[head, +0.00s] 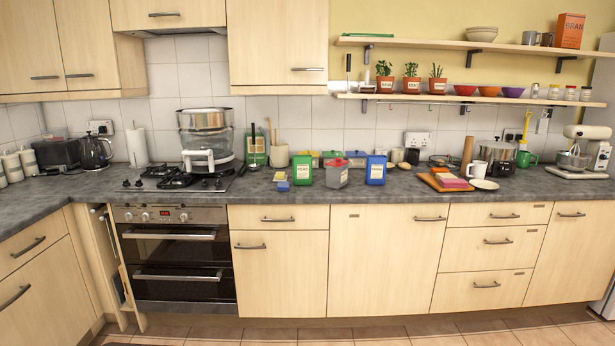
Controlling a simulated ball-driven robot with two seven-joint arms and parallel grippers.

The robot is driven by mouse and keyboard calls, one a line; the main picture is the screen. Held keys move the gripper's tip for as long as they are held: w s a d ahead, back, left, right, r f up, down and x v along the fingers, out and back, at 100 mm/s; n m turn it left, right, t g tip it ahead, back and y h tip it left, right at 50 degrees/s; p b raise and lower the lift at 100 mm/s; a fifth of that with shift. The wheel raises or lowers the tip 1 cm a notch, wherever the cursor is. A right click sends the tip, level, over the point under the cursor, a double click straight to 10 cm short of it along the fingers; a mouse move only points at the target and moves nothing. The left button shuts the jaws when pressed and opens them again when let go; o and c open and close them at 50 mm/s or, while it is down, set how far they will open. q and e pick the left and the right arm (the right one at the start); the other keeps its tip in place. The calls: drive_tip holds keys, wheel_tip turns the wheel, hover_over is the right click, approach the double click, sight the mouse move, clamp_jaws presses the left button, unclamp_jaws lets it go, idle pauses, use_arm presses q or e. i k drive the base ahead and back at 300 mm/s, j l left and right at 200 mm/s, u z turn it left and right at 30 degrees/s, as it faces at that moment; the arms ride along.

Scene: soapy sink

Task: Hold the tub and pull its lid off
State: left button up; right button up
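Several lidded tubs stand on the worktop right of the hob. A grey tub (337,178) with a red lid (338,162) stands near the front, its lid on. A green tub (302,169) stands to its left and a blue tub (376,170) to its right. I cannot tell from the picture which is the task's tub. More small containers behind them are partly hidden. Neither of my grippers is in view.
A hob (170,179) with a large steamer (206,136) is on the left. A wooden board (445,183) and a white plate (484,184) lie to the right. A shelf (470,99) hangs above. The floor (400,335) in front is clear.

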sight(336, 178)
drive_tip(key=i+l+z, duration=0.1)
drive_tip(key=i+l, duration=0.8)
